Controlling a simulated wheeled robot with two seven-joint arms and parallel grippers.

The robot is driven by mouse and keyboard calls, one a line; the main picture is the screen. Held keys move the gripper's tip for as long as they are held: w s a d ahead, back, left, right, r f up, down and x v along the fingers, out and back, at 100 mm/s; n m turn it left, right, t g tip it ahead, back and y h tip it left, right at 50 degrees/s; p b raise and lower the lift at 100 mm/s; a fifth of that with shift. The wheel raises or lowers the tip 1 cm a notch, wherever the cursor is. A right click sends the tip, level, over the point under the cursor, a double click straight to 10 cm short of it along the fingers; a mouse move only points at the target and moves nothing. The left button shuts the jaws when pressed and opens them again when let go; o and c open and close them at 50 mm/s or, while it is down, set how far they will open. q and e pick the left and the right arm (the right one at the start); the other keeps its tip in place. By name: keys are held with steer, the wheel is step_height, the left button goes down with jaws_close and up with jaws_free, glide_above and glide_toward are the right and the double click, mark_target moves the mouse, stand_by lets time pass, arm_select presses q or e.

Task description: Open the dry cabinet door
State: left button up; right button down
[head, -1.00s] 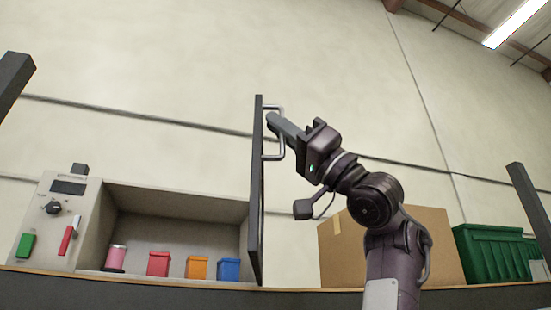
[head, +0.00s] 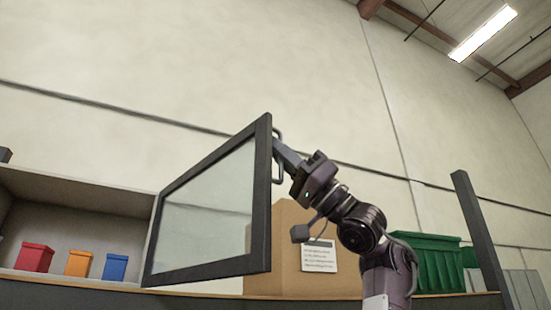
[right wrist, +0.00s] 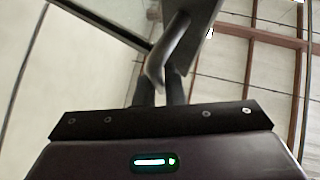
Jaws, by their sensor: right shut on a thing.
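The dry cabinet (head: 75,194) is at the left of the head view, with its front open. Its glass door (head: 266,225) has a dark frame and stands swung out to the right of the opening, its pane facing left. My right gripper (head: 278,147) is shut on the door handle (head: 281,172), a bar on the door's outer side. In the right wrist view the handle (right wrist: 172,50) runs down between the fingers. My left gripper is not in view.
Inside the cabinet are a red box (head: 34,257), an orange box (head: 78,263) and a blue box (head: 115,267). Right of the door stand a cardboard box (head: 262,272) with a label and a green crate (head: 435,262). A dark post (head: 482,235) rises at the right.

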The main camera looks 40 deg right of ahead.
steer(key=shift+d+r, duration=0.1)
steer(key=shift+d, duration=0.1)
steer(key=c, duration=1.5)
jaws_free()
steer(key=shift+a, duration=0.25)
steer(key=shift+c, duration=0.2)
steer(key=shift+s+d+f, duration=0.1)
steer(key=shift+d+f, duration=0.1)
steer(key=b+v, duration=0.3)
steer(key=v, duration=0.4)
steer(key=shift+b, duration=0.3)
steer(key=shift+s, duration=0.15)
steer(key=shift+d+f, duration=0.1)
